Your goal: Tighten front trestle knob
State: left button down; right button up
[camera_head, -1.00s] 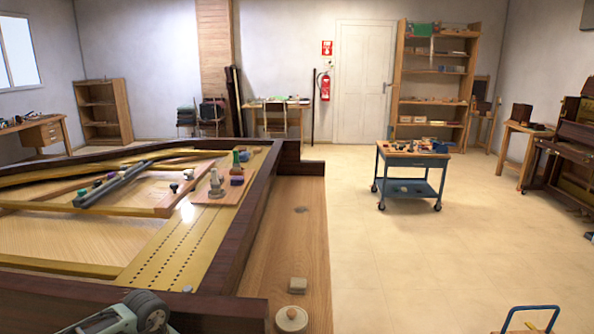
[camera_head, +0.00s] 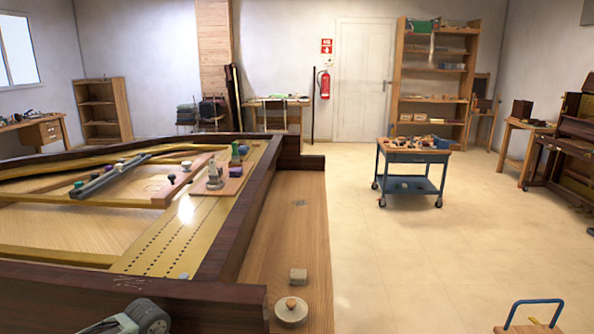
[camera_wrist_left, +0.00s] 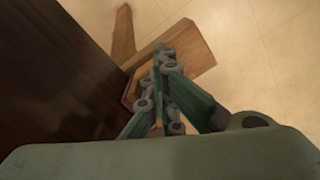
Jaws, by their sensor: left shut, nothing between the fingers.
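In the left wrist view my left gripper (camera_wrist_left: 163,52) is shut with nothing between its fingers. Its fingertips lie in front of a wooden piece (camera_wrist_left: 190,50), which looks like part of a trestle above the pale floor; I cannot tell if they touch it. A dark piano side (camera_wrist_left: 60,80) rises at the left. No front trestle knob can be made out; the fingers may hide it. In the head view only a grey, wheel-like part of my left arm shows at the bottom left. My right gripper is not in view.
The open piano case (camera_head: 248,205) fills the left of the head view. A blue cart (camera_head: 412,170) stands beyond open floor. A blue-handled trolley (camera_head: 532,318) is at the bottom right.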

pick_arm(q)
jog(key=shift+s+a+f, duration=0.25)
jog(key=shift+f, duration=0.1)
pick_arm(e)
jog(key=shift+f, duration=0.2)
pick_arm(q)
jog(key=shift+w+a+b, duration=0.25)
jog(key=shift+a+b, duration=0.05)
jog(key=shift+b, duration=0.1)
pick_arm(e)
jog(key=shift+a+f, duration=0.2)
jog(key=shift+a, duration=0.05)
pick_arm(q)
jog(key=shift+a, duration=0.1)
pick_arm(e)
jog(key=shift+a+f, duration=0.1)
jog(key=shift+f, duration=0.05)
